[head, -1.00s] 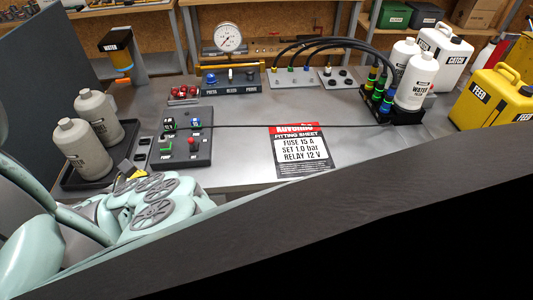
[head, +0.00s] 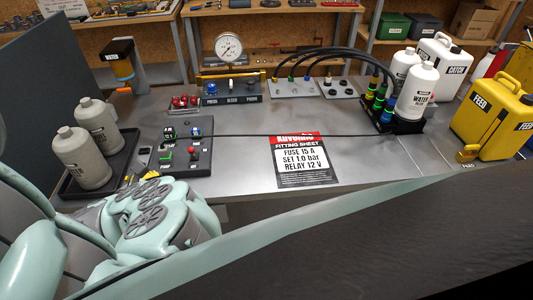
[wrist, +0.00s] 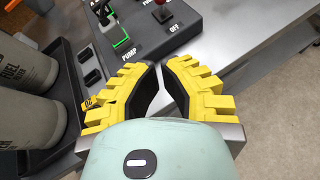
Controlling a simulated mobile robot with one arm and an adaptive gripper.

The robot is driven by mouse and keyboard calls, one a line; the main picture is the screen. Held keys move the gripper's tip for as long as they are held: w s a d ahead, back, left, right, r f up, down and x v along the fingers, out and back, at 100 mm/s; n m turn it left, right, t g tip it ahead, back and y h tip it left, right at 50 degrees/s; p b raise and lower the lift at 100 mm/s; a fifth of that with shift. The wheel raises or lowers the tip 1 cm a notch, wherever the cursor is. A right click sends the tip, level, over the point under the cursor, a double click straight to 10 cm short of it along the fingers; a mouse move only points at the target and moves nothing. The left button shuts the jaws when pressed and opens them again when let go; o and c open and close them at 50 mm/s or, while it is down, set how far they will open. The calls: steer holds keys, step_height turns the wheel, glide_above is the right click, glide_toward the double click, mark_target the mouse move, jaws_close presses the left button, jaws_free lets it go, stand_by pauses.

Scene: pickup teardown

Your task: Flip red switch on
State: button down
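The red switch (head: 194,151) is a small red-topped lever on a dark panel (head: 203,168) on the bench. In the wrist view its red knob (wrist: 160,3) is at the top edge, partly cut off, above an "OFF" label. A green-lit switch (wrist: 122,40) labelled "PUMP" sits to its left. My gripper (wrist: 160,66) has yellow fingers with dark pads. Its tips are nearly together with nothing between them. It is in front of the panel's near edge, apart from the red switch. In the head view my arm hides most of the gripper.
Grey bottles (head: 80,155) stand in a black tray left of the panel. A fitting sheet (head: 303,160) lies to the right. A gauge (head: 229,47) and hoses stand farther back. The bench between panel and sheet is clear.

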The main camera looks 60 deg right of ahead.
mark_target(185, 169)
steer(key=shift+x, duration=3.1)
steer(key=shift+w+d+r+p, duration=0.1)
steer(key=shift+d+r+p, duration=0.25)
steer(key=shift+d+p, duration=0.15)
steer(key=shift+w+d+r+p, duration=0.15)
steer(key=shift+d+p, duration=0.1)
steer(key=shift+d, duration=0.4)
steer(key=shift+w+d+r+p, duration=0.15)
steer(key=shift+d+r+p, duration=0.05)
steer(key=shift+d, duration=0.45)
